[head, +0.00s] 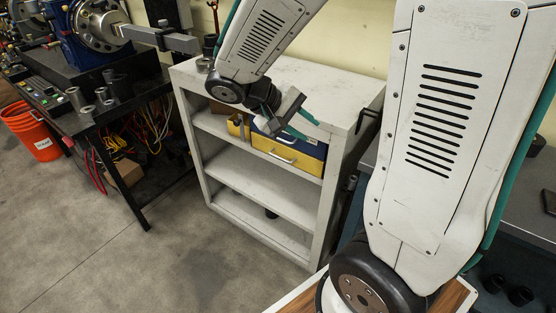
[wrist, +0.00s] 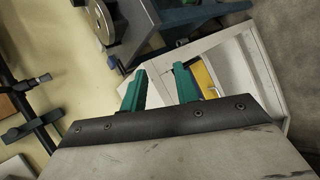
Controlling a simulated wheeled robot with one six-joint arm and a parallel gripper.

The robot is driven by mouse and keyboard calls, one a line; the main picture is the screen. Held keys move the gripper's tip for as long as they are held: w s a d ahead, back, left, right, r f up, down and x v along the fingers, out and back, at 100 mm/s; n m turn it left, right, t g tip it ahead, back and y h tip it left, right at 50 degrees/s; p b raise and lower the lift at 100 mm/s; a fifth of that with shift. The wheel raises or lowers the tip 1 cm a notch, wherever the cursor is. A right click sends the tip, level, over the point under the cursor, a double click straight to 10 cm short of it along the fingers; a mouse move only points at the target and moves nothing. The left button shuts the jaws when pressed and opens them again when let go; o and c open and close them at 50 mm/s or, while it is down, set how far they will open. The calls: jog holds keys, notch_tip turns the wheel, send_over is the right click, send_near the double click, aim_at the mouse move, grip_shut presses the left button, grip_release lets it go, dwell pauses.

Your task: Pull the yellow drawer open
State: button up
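The yellow drawer (head: 288,153) is the lower front of a blue box (head: 268,133) on the upper shelf of a white shelf unit. It looks shut and has a pale handle (head: 283,159) across its front. My gripper (head: 303,124) is above and in front of the box, apart from the handle, and partly covers the box's top in the head view. In the wrist view my gripper (wrist: 159,68) has its two green fingers spread with nothing between them. A yellow surface (wrist: 205,80) shows just beyond the right finger; I cannot tell if it is the drawer front.
The white shelf unit (head: 262,191) has a top board (head: 320,90) close to my gripper. Another yellow item (head: 237,126) sits left of the blue box. A dark workbench (head: 100,105) stands at left, with an orange bucket (head: 32,131) beside it. The floor in front is clear.

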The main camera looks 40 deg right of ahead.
jog(key=w+f+n+t+h, duration=0.35)
jog(key=w+f, duration=0.55)
jog(key=f, duration=0.5)
jog(key=w+f+n+t+h, duration=0.2)
jog(key=w+f+t, duration=0.3)
jog(key=w+f, duration=0.6)
jog(key=d+f, duration=0.4)
jog(key=d, duration=0.3)
jog(key=shift+w, duration=0.3)
jog(key=shift+d, duration=0.1)
jog(key=shift+c, duration=0.2)
grip_shut()
